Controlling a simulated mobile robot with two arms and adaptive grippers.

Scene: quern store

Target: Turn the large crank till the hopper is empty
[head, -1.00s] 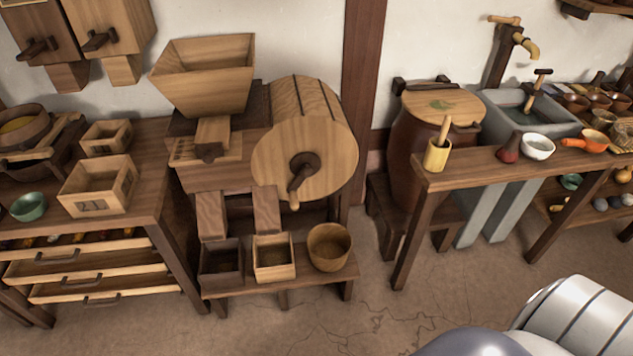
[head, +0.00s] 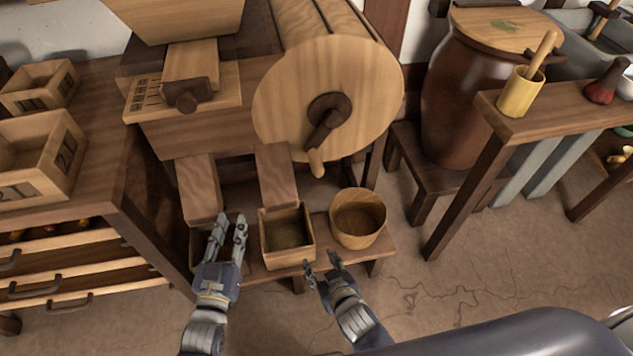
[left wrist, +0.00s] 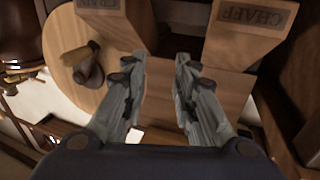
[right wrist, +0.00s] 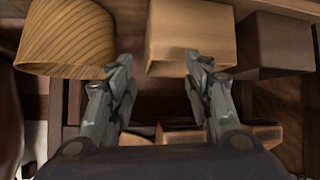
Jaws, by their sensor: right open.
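The large crank (head: 328,120) is a dark arm with a light wooden grip (head: 316,163), on the face of the wooden drum (head: 285,110). Its grip points down. It also shows at the left of the left wrist view (left wrist: 88,68). The hopper (head: 180,15) is cut off by the top edge, so its inside is hidden. My left gripper (head: 228,232) is open and empty in front of the left chute, below and left of the crank. My right gripper (head: 322,262) is open and empty in front of the lower bench, below the crank. Neither touches the crank.
Two chutes (head: 200,190) lead down to a dark box, partly behind my left gripper, and a light box (head: 287,238). A round tub (head: 358,220) stands beside them. A drawer table (head: 110,180) is at left, a narrow table (head: 550,125) at right.

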